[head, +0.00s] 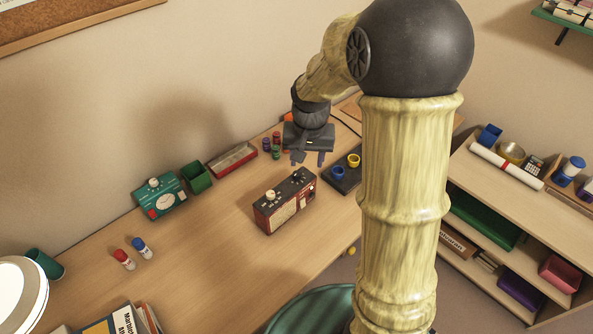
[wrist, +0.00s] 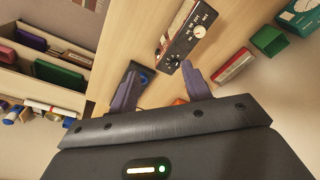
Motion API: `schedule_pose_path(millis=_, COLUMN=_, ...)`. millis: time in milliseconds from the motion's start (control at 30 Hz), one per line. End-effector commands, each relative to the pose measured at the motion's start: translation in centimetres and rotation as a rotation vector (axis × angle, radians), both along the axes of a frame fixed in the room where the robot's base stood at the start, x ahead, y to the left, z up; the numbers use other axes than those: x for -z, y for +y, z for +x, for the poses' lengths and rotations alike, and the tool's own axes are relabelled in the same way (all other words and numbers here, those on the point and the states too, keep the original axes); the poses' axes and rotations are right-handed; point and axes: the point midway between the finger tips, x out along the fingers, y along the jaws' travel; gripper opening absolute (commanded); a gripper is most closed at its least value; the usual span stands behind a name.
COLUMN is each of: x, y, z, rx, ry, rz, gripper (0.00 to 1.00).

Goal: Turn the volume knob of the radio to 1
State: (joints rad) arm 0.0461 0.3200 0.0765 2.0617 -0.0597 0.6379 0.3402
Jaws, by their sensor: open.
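The radio (head: 285,203) is a red box with a pale front and a dark top panel, standing on the desk. It also shows in the wrist view (wrist: 184,22), near the top. Its top panel carries a large cream knob (wrist: 199,31) and several smaller dark controls. The markings are too small to read, so I cannot tell which control is volume or its setting. My gripper (head: 309,158) is open and empty, above the desk behind the radio. In the wrist view its fingers (wrist: 160,70) point toward the radio's dark end, apart from the cream knob.
A dark tray (head: 346,184) with blue and yellow rings lies right of the radio. A teal device (head: 158,201) with a dial, a green box (head: 196,178) and a red tray (head: 232,160) stand along the wall. Small coloured pieces (head: 275,150) sit near my gripper. The desk's front left is partly clear.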

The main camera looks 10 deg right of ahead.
Motion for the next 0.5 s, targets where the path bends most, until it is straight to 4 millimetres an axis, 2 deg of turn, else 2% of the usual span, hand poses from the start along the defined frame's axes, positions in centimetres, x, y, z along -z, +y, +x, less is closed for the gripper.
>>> schedule_pose_path(millis=33, x=0.3, y=0.1, z=1.8, rx=0.032, ry=0.013, rz=0.005, gripper=0.48)
schedule_pose_path(millis=100, x=0.6, y=0.1, z=4.0, rx=0.086, ry=0.032, rz=0.01, gripper=0.48)
schedule_pose_path(millis=300, x=1.8, y=0.0, z=9.7, rx=0.246, ry=0.084, rz=0.024, gripper=0.48)
schedule_pose_path(millis=400, x=2.3, y=-0.2, z=11.9, rx=0.318, ry=0.104, rz=0.029, gripper=0.48)
schedule_pose_path(millis=500, x=2.7, y=-0.4, z=13.2, rx=0.368, ry=0.117, rz=0.031, gripper=0.48)
